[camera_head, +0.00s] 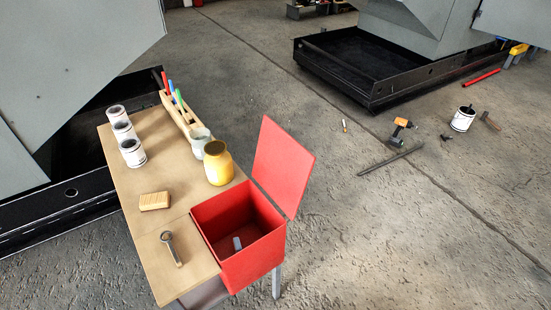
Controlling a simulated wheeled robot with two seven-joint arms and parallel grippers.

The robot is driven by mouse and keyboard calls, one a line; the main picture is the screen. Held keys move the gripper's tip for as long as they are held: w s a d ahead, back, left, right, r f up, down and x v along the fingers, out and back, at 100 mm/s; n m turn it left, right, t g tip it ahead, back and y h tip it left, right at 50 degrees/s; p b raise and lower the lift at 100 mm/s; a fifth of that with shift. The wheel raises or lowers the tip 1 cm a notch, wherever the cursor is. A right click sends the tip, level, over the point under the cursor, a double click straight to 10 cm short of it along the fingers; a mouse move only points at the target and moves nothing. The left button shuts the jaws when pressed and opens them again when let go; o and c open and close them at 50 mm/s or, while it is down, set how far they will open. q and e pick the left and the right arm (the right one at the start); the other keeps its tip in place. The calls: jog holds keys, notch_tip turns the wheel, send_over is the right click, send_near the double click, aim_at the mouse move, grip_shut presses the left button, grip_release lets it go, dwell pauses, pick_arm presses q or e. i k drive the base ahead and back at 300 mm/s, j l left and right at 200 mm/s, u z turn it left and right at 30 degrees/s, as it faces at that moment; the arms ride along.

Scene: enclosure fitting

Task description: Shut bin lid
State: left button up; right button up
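A red bin (252,262) stands at the front right corner of the wooden table, its open top facing up. Its red lid (284,165) stands raised at the bin's far right side, leaning a little outward, so the bin is open. A small light grey cylinder (237,243) lies inside on the bin's floor. Neither of my grippers shows in this view.
The table (171,215) holds a wrench (171,248), a yellow block (154,201), a yellow jar (218,164), a white mug (200,142), several white cans (132,152) and a pen holder (183,116). A drill (402,127) lies on the floor.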

aim_at(284, 167)
jog(key=i+l+u, duration=0.3)
jog(key=l, duration=0.2)
jog(key=l+u, duration=0.3)
jog(key=l, duration=0.15)
jog(key=i+l+u, duration=0.15)
jog(key=l+u, duration=0.15)
jog(key=l, duration=0.25)
jog(key=l+u, duration=0.25)
jog(key=l, duration=0.3)
